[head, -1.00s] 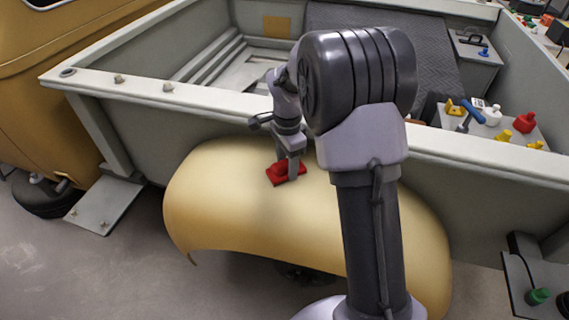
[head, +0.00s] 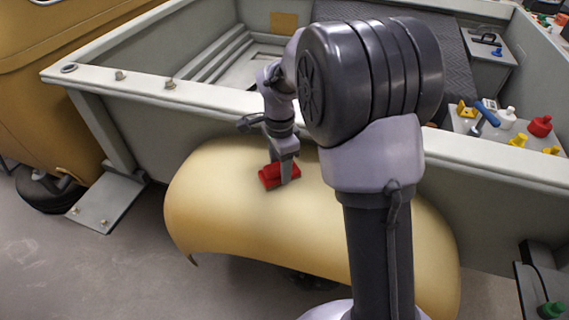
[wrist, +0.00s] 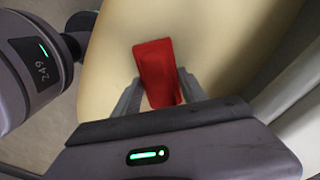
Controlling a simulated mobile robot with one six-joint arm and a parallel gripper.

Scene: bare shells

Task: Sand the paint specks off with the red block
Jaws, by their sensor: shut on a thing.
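The red block (head: 270,177) is at the top of the yellow fender (head: 225,205), left of my arm's thick upper joint. My gripper (head: 283,172) is shut on the red block, one finger on each side of it. In the wrist view the block (wrist: 158,70) shows between the two fingers of my gripper (wrist: 160,92), tilted a little. The fender (wrist: 215,30) fills the surface behind it. The block appears to rest on the fender or just above it; I cannot tell which. I make out no paint specks. My arm hides part of the fender's right side.
The grey truck bed wall (head: 160,130) rises right behind the fender. A shelf at the right holds a blue-handled hammer (head: 485,118), a red bottle (head: 540,126) and a white bottle (head: 507,117). A yellow vehicle body (head: 70,80) stands at left. Floor (head: 100,275) is clear at lower left.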

